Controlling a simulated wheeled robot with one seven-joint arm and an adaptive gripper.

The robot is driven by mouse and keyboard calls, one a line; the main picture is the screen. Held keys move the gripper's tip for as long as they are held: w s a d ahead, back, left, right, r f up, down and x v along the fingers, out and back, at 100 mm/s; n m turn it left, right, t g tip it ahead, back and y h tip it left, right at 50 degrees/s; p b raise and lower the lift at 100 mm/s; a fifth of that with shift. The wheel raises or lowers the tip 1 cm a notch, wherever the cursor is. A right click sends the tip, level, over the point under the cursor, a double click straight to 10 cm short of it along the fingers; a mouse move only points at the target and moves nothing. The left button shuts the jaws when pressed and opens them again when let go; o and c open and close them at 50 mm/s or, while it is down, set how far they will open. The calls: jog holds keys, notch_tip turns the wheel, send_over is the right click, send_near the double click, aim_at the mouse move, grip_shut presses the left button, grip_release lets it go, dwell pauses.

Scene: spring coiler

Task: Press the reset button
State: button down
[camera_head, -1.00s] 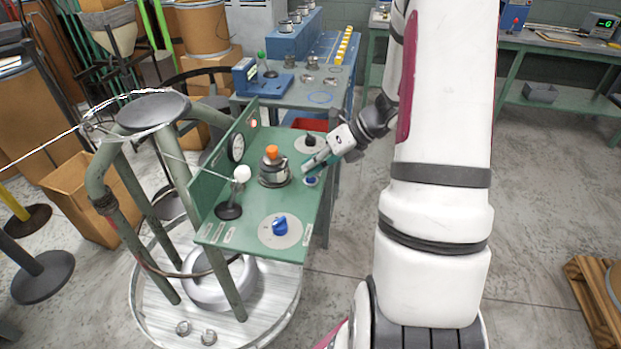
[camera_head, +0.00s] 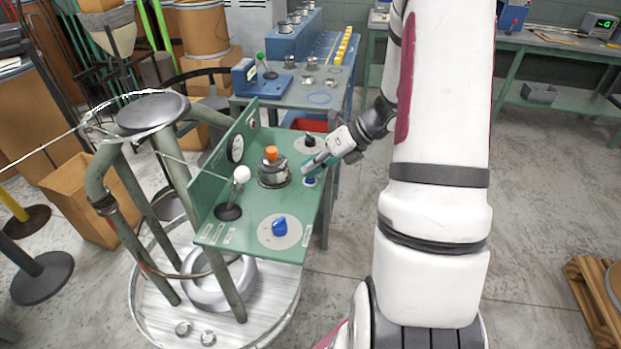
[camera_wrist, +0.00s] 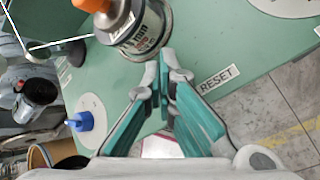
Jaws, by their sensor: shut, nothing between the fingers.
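In the wrist view my gripper (camera_wrist: 168,72) points at the panel (camera_wrist: 230,45) beside the white RESET label (camera_wrist: 218,78). The button itself is hidden behind the fingers there.
An orange-topped device (camera_head: 273,170) stands left of my gripper; it also shows in the wrist view (camera_wrist: 140,28). A black knob (camera_head: 309,141), a blue knob (camera_head: 280,227), a white-balled lever (camera_head: 241,176) and a gauge (camera_head: 236,149) are also on the panel.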

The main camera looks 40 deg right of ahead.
jog(key=shift+r+p, duration=0.5)
jog(key=shift+r, duration=0.15)
notch_tip(320, 180, up, 5)
jog(key=p, duration=0.4)
dwell(0.8)
